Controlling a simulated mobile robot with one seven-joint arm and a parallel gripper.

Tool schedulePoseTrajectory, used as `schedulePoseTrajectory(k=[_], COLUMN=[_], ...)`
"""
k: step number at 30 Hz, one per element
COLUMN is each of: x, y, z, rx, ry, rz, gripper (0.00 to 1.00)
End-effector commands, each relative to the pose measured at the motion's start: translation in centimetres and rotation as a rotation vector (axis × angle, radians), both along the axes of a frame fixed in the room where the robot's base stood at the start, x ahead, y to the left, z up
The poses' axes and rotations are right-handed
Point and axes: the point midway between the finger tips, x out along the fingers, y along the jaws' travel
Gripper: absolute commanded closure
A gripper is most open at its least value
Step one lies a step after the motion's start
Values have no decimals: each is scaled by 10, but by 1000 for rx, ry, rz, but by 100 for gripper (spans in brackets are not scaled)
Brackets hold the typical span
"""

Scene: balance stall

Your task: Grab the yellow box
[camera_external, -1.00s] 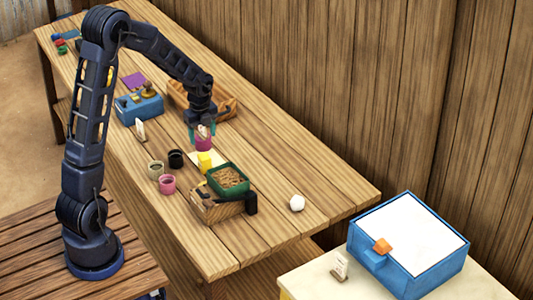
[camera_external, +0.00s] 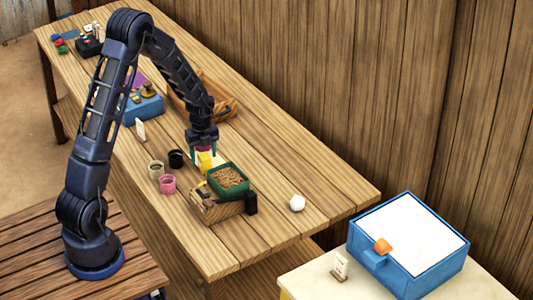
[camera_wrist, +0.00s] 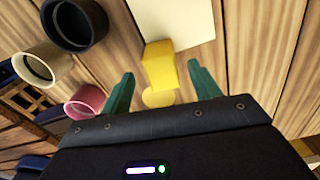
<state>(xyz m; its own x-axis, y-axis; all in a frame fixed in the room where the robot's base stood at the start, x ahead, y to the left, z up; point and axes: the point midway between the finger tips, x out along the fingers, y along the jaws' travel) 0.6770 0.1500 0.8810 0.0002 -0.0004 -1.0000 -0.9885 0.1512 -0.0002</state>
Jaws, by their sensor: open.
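The yellow box (camera_external: 205,161) stands on the wooden table at the edge of a pale sheet (camera_external: 194,160), behind a green tray. In the wrist view the yellow box (camera_wrist: 160,65) lies between and ahead of my two teal fingers, and a rounded yellow shape (camera_wrist: 158,97) shows at its near end. My gripper (camera_external: 204,152) is open and empty, close above the box. The wrist view shows the fingers (camera_wrist: 160,75) on either side of the box with gaps; I cannot tell the exact height left between them.
Black (camera_external: 176,159), beige (camera_external: 156,170) and pink (camera_external: 167,184) cups stand left of the box. The green tray (camera_external: 228,180) with brown contents sits on a wooden crate (camera_external: 215,210) in front.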

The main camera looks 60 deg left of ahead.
Motion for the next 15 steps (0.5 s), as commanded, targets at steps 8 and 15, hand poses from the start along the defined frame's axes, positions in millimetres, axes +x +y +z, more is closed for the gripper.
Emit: schedulePoseTrajectory(k=[8, 15], x=[2, 3], y=[-1, 0], z=[-34, -47], rx=[-1, 0], ry=[3, 0], rz=[0, 1], gripper=[38, 38])
